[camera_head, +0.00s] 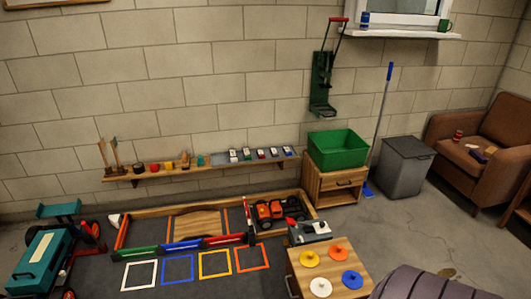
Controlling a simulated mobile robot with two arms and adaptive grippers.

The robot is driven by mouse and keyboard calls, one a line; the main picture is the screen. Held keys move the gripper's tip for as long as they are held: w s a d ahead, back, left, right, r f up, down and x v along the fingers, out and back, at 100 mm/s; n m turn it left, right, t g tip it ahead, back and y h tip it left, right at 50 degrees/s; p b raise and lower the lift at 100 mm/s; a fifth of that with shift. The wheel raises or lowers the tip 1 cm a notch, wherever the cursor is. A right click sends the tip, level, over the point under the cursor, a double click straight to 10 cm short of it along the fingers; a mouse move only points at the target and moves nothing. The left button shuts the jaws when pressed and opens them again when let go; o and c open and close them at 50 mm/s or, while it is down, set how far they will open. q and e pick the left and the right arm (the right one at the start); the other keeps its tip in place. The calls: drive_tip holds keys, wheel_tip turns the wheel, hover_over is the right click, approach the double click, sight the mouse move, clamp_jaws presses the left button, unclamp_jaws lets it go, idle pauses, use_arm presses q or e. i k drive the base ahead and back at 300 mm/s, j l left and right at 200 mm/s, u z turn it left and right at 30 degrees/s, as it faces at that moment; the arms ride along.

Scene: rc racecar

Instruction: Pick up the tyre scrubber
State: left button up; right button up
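I cannot make out for certain which thing is the tyre scrubber. Upright wooden-handled tools (110,156), too small to identify, stand at the left end of the wall shelf (190,171). A small brown item (185,158) sits further right on that shelf, its shape unclear. A long-handled tool with a blue grip and blue foot (380,130) leans against the wall beside the grey bin. Neither of my grippers shows in this view.
A low wooden-edged track area (120,236) holds an orange toy car (270,211). A large teal car (42,254) is at left. A green crate (338,150) sits on a cabinet (335,188). A grey bin (404,168) and armchair (482,145) stand right. Coloured discs lie on a small table (301,271).

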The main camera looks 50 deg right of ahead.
sight(201, 160)
drive_tip(key=z, duration=1)
drive_tip(key=u, duration=1.4)
drive_tip(key=z, duration=1.4)
drive_tip(key=i+j+u, duration=0.1)
drive_tip(key=i+u, duration=0.2)
drive_tip(key=i, duration=0.85)
